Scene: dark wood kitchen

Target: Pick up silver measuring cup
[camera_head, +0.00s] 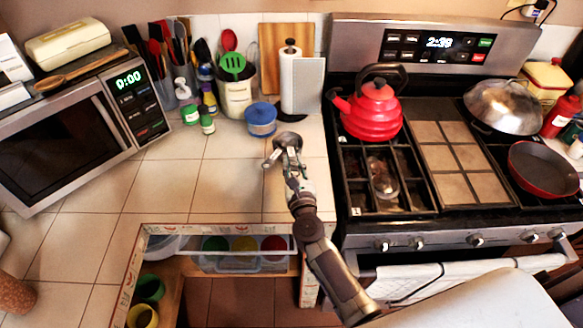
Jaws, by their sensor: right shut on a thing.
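The silver measuring cup (287,139) is small and shiny, above the tiled counter in front of the paper towel roll. My right gripper (281,157) reaches up from the lower right and is shut on the cup. The fingers and cup overlap, so the exact grip is hard to see. I cannot tell whether the cup touches the counter. My left gripper is not in view.
A blue-lidded jar (261,119) stands just behind the gripper, near the paper towel roll (290,78). The stove with a red kettle (371,110) is to the right, the microwave (75,130) to the left. Counter tiles (170,187) between are clear.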

